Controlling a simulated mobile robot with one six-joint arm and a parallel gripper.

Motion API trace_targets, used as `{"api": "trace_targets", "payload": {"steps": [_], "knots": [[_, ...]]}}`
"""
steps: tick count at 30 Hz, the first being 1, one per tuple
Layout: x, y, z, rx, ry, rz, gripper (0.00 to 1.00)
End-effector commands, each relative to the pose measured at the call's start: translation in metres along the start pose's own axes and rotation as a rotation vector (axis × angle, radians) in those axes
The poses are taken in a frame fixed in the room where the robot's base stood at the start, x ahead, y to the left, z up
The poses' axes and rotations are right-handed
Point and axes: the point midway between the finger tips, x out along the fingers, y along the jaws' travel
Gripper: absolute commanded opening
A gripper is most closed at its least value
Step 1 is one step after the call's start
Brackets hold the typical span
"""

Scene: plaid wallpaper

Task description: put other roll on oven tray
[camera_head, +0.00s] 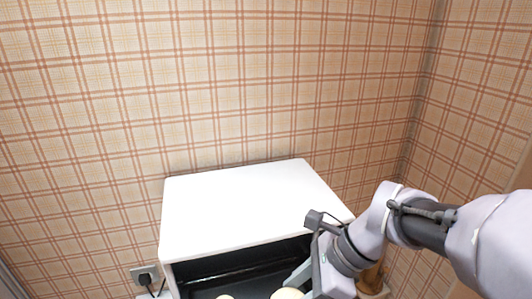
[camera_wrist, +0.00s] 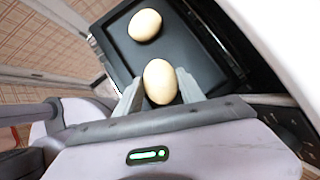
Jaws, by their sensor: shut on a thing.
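My gripper (camera_wrist: 160,90) is shut on a pale oval roll (camera_wrist: 159,80), with one finger on either side of it. In the wrist view the held roll shows over the near part of the black oven tray (camera_wrist: 118,53). I cannot tell whether it touches the tray. Another roll (camera_wrist: 145,25) lies on the tray farther off. In the head view the held roll (camera_head: 287,294) and the other roll (camera_head: 225,297) show at the bottom edge, partly cut off, by the opening of the white oven (camera_head: 245,208).
The oven's top is bare. Its white casing is close on the right in the wrist view (camera_wrist: 285,40). A wall socket with a plug (camera_head: 146,277) is left of the oven. A brown object (camera_head: 371,279) stands to the right behind my arm. Plaid walls are behind and at the right.

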Motion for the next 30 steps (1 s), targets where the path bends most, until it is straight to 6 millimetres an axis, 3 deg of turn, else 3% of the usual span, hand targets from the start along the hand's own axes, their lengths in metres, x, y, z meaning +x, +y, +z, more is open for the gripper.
{"api": "trace_targets", "payload": {"steps": [3, 6, 12, 24, 25, 28, 30], "knots": [[0.008, -0.022, 0.011, 0.0, -0.001, 0.002, 0.06], [0.012, -0.03, 0.013, 0.001, 0.0, 0.0, 0.06], [0.04, -0.031, -0.004, 0.003, 0.0, 0.001, 0.06], [0.046, -0.031, -0.008, 0.001, 0.0, -0.001, 0.06], [0.046, -0.031, -0.008, 0.001, 0.0, -0.001, 0.5], [0.045, -0.031, -0.008, 0.001, 0.0, -0.001, 0.68], [0.045, -0.031, -0.008, 0.001, 0.0, -0.001, 0.68]]}}
